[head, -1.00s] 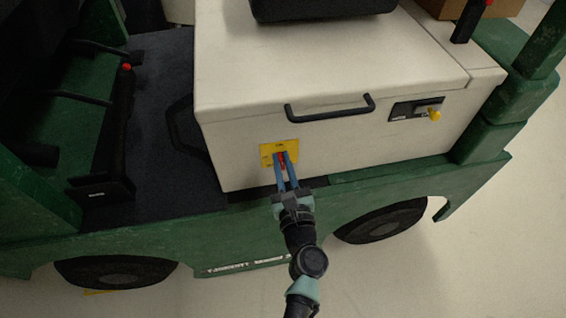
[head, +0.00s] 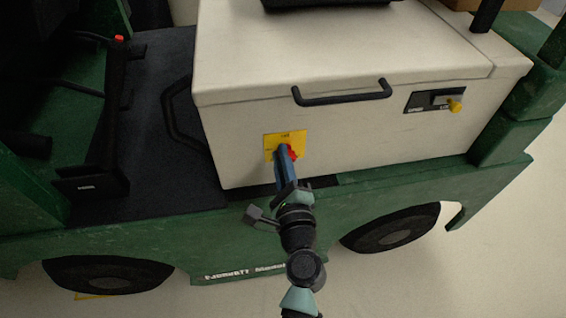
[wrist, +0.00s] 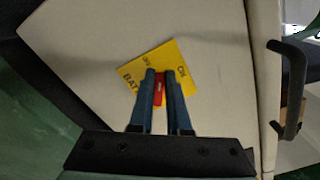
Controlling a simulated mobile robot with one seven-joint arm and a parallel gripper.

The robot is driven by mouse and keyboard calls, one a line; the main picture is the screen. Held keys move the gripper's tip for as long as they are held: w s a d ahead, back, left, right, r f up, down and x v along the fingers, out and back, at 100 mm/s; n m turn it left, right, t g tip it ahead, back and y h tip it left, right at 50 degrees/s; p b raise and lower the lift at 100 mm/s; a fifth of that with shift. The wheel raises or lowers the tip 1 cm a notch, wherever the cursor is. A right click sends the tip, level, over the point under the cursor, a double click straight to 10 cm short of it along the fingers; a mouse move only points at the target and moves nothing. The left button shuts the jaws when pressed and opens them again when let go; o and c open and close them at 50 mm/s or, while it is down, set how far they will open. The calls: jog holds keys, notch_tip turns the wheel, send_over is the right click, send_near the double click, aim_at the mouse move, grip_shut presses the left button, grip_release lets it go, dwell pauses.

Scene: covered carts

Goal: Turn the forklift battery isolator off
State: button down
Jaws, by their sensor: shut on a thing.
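The battery isolator is a red handle (head: 292,154) on a yellow label plate (head: 299,138), on the front of the cream battery box of the green forklift. In the wrist view the red handle (wrist: 159,90) sits between the two blue fingers of my gripper (wrist: 160,76), with the yellow plate (wrist: 182,62) behind it. In the head view my gripper (head: 284,150) is shut on the handle, its fingers seen nearly edge-on. The fingers hide part of the handle and of the label, so I cannot tell its exact setting.
A black bar handle (head: 342,97) sticks out of the box above and right of the isolator. The green chassis rail (head: 400,189) and a wheel (head: 390,228) lie below.

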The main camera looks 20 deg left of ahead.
jog(key=shift+s+a+f+n+b, duration=0.1)
jog(key=shift+f+n+b, duration=0.1)
jog(key=shift+n+b, duration=0.75)
jog(key=shift+w+d+f+n+b, duration=0.15)
jog(key=shift+n+b, duration=0.4)
jog(key=shift+n, duration=0.7)
jog(key=shift+s+a+f+n+b, duration=0.2)
jog(key=shift+n+b, duration=0.55)
jog(key=shift+n, duration=0.35)
jog(key=c, duration=0.9)
grip_release()
jog(key=v, duration=1.3)
jog(key=shift+b, duration=0.35)
